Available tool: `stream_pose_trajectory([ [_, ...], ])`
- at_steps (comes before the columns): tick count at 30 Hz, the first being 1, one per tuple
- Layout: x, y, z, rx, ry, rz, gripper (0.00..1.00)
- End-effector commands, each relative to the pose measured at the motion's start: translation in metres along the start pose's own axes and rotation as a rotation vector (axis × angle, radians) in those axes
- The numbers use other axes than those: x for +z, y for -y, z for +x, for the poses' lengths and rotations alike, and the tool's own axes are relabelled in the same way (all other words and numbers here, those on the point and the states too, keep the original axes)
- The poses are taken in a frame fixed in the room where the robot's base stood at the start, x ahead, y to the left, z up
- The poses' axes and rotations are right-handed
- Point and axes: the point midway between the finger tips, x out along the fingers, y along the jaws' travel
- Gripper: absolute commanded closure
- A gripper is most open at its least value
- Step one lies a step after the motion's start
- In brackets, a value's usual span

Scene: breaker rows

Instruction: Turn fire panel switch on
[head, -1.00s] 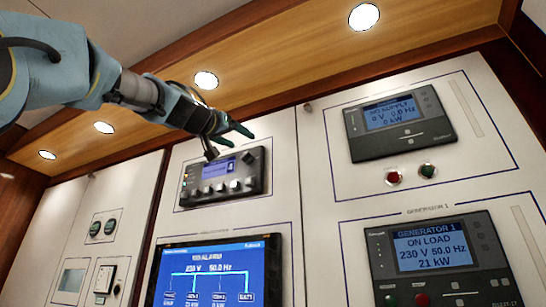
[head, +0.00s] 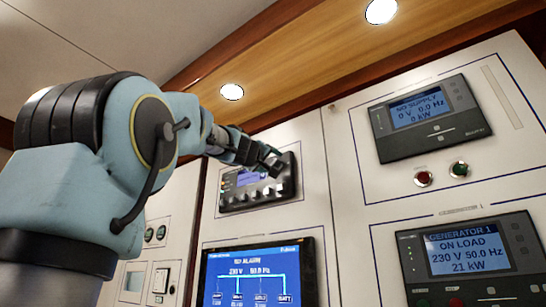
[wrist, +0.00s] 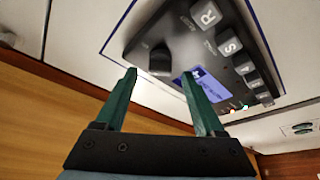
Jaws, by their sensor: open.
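A dark panel (head: 232,203) with a small blue screen (head: 250,178), a row of buttons and a black knob sits on the white wall. I cannot read any label naming it the fire panel. In the head view my gripper (head: 270,163) covers the panel's upper right, hiding the knob. I cannot tell whether it touches.
A larger blue screen (head: 258,275) reading "NO ALARM" is below the panel. To the right are a "NO SUPPLY" display (head: 420,110), red (head: 423,179) and green (head: 459,169) buttons, and a "GENERATOR 1" display (head: 468,250). A wooden ledge (head: 320,65) runs above.

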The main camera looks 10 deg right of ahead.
Motion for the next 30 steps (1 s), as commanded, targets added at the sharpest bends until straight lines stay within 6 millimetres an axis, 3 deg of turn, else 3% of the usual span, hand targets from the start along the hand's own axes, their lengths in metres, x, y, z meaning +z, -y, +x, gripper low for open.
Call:
stream_pose_trajectory([
  [6, -0.001, -0.001, 0.02, 0.0, 0.0, 0.0, 0.29],
  [16, 0.0, 0.0, 0.022, 0.001, 0.0, 0.001, 0.3],
  [30, 0.0, 0.0, 0.022, 0.001, 0.0, 0.001, 0.83],
])
